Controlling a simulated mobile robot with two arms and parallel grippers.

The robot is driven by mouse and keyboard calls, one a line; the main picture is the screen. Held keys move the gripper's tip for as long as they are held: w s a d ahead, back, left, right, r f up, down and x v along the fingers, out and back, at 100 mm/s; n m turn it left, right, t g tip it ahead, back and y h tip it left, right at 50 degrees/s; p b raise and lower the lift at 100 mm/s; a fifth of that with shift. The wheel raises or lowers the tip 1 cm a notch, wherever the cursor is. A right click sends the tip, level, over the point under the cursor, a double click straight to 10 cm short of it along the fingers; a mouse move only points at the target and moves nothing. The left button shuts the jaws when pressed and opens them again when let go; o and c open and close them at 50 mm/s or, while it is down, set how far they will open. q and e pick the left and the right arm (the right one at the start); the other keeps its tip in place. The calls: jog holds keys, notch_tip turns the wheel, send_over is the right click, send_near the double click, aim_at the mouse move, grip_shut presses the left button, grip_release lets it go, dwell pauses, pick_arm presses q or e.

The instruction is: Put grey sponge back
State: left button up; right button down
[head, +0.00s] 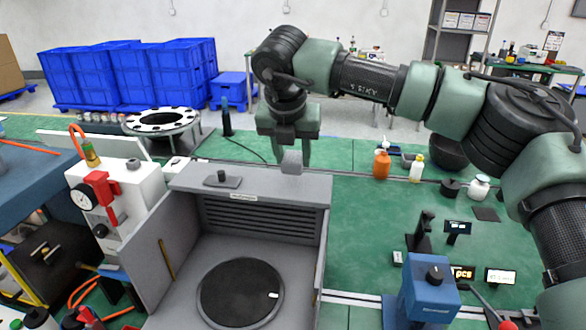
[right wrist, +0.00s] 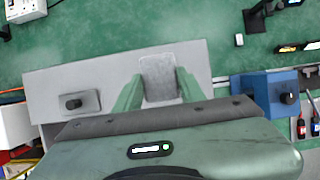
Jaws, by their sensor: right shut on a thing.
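My right gripper (head: 290,152) reaches down from the upper middle of the head view. It is shut on the grey sponge (head: 291,163), a small light grey block at the back right corner of the grey chamber's top (head: 262,184). In the right wrist view the sponge (right wrist: 159,77) sits between the two green fingers (right wrist: 160,90), over the light grey top plate (right wrist: 55,92). I cannot tell whether the sponge touches the top. My left gripper is not in view.
The chamber has an open front and a round black plate (head: 240,293) inside. A dark knob (head: 222,180) stands on its top. A white unit with a gauge (head: 83,197) is at left. An orange bottle (head: 381,164) and a blue box (head: 428,296) are at right. Green bench (head: 365,215) lies clear between.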

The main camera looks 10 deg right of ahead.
aim_at(293, 172)
notch_tip(293, 172, down, 4)
jog(key=shift+f+p, duration=0.1)
jog(key=shift+p, duration=0.45)
jog(key=shift+f+b, duration=0.15)
jog(key=shift+b, duration=0.15)
jog(key=c, duration=0.9)
grip_release()
jog(key=shift+o, duration=0.2)
